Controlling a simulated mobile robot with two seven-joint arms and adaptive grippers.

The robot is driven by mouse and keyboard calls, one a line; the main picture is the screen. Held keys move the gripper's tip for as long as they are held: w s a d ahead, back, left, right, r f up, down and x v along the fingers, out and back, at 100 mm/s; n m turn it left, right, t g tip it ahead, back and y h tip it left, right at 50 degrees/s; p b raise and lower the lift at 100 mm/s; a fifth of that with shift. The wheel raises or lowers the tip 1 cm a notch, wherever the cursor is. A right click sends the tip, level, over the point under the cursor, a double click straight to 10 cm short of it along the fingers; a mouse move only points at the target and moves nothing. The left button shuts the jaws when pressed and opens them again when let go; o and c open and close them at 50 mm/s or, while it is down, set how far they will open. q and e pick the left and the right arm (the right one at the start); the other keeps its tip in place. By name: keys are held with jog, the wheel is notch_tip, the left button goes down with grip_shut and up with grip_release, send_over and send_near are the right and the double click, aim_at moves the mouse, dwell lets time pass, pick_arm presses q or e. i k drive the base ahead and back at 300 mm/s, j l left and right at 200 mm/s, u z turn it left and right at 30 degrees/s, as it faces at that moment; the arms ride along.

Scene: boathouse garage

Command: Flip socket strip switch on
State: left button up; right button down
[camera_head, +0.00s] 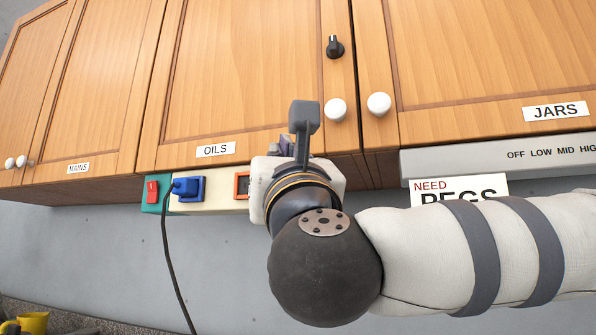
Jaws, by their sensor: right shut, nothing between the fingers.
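The socket strip (218,202) is a cream bar under the wooden cabinets, with a green left end. A red rocker switch (152,191) sits in that green end; its exact tilt is too small to tell. A blue plug (187,188) with a dark cord is in the strip, and an orange-framed socket (242,186) is to its right. My right gripper (287,144) is shut and empty in front of the strip's right part, well to the right of the red switch. My left gripper is out of view.
Cabinet doors labelled MAINS (78,168), OILS (215,150) and JARS (555,111) are above, with white knobs and a black knob (334,46). The plug's cord (170,260) hangs down the grey wall. A NEED PEGS sign (430,187) is at right, partly behind my arm.

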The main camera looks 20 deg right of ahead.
aim_at(153, 188)
jog(key=k, duration=1)
